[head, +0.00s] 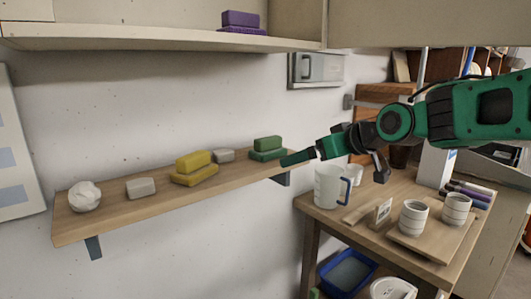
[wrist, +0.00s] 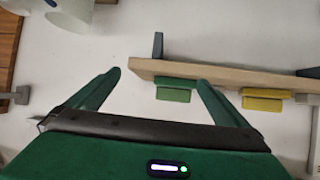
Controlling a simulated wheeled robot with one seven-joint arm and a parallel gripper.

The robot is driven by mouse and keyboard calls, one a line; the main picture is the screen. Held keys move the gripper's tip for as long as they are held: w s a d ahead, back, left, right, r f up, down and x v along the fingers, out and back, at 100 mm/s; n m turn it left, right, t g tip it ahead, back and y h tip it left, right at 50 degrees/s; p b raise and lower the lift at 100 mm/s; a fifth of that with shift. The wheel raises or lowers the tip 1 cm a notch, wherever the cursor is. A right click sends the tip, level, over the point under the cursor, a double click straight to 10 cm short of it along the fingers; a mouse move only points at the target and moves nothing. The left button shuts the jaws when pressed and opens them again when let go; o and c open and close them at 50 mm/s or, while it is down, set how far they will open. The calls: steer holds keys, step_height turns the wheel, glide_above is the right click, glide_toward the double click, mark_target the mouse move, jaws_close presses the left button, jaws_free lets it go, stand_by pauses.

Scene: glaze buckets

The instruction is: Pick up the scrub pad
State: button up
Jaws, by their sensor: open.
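Several two-part blocks look like scrub pads, and I cannot tell which colour is meant. A green block pair (head: 266,149) lies at the right end of the wooden wall shelf, a yellow pair (head: 195,168) lies near the shelf's middle, and a purple pair (head: 242,22) lies on the upper shelf. My gripper (head: 332,168) is open and empty at the right end of the wall shelf, with one finger close to the green pair. In the wrist view the green pair (wrist: 174,90) shows between the open fingers (wrist: 159,80), and the yellow pair (wrist: 262,99) is right of them.
The wall shelf (head: 130,215) also holds a white crumpled ball (head: 84,196) and two grey blocks (head: 141,187) (head: 223,155). The upper shelf (head: 150,38) overhangs.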

steer(key=n+y, duration=0.1)
glide_toward(272, 148)
steer(key=f, duration=0.1)
steer(key=shift+t, duration=0.3)
steer(key=x, duration=0.5)
steer(key=shift+w+a+r, duration=0.2)
steer(key=shift+w+a, duration=0.05)
steer(key=shift+x, duration=2.95)
steer(key=shift+a, duration=0.1)
steer(key=c, duration=1.2)
